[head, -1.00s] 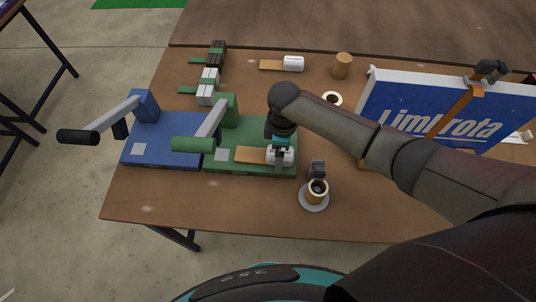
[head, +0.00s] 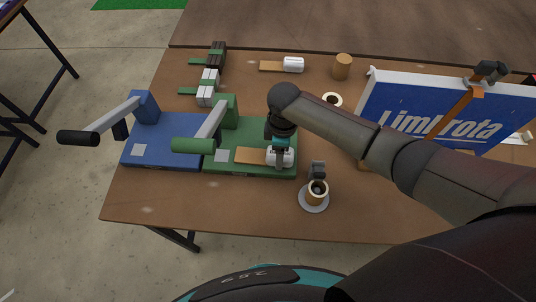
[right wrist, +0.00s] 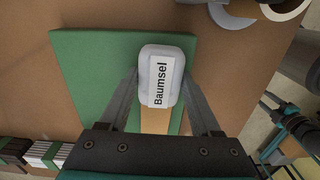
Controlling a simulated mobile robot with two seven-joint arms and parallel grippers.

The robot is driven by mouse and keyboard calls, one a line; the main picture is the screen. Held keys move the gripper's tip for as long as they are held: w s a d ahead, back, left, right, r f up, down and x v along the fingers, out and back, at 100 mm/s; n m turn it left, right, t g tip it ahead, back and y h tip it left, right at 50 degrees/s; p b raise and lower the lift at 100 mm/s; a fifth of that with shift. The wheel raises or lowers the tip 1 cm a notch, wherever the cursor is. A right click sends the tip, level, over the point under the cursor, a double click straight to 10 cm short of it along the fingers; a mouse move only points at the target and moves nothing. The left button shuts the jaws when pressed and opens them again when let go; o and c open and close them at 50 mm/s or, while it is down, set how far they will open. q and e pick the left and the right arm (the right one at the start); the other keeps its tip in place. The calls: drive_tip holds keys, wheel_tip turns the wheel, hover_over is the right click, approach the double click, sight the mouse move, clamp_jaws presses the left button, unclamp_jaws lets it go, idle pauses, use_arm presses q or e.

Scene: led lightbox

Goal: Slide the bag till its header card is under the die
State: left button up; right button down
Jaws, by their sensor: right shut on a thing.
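The bag (head: 287,158) is a small white pouch with a tan header card (head: 249,155) pointing left. It lies on the right part of the green press base (head: 245,136). My right gripper (head: 280,163) is shut on the bag. In the right wrist view the bag (right wrist: 160,65), labelled "Baumsel", sits between my two fingers (right wrist: 160,88), with the card (right wrist: 155,122) toward my palm. A pale square plate (head: 221,155) lies left of the card, apart from it. The green-handled lever (head: 193,144) is above the base; I cannot make out its die. My left gripper is not in view.
A blue press (head: 165,142) stands left of the green one. A cup (head: 318,191) on a saucer is close on the right. A blue "Limbrota" sign (head: 400,100) stands further right. Another carded bag (head: 293,64) lies behind.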

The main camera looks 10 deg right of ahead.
sight(259, 157)
drive_tip(key=shift+w+a+b, duration=0.2)
drive_tip(key=shift+w+a, duration=0.05)
drive_tip(key=shift+a, duration=0.7)
drive_tip(key=shift+w+a+b, duration=0.25)
drive_tip(key=shift+w+a, duration=0.05)
drive_tip(key=shift+a, duration=0.6)
drive_tip(key=shift+w+a+b, duration=0.2)
drive_tip(key=shift+w+a, duration=0.05)
drive_tip(key=shift+a, duration=0.7)
unclamp_jaws()
wheel_tip(259, 157, up, 15)
drive_tip(key=shift+r+p, duration=0.15)
drive_tip(key=shift+p, duration=0.85)
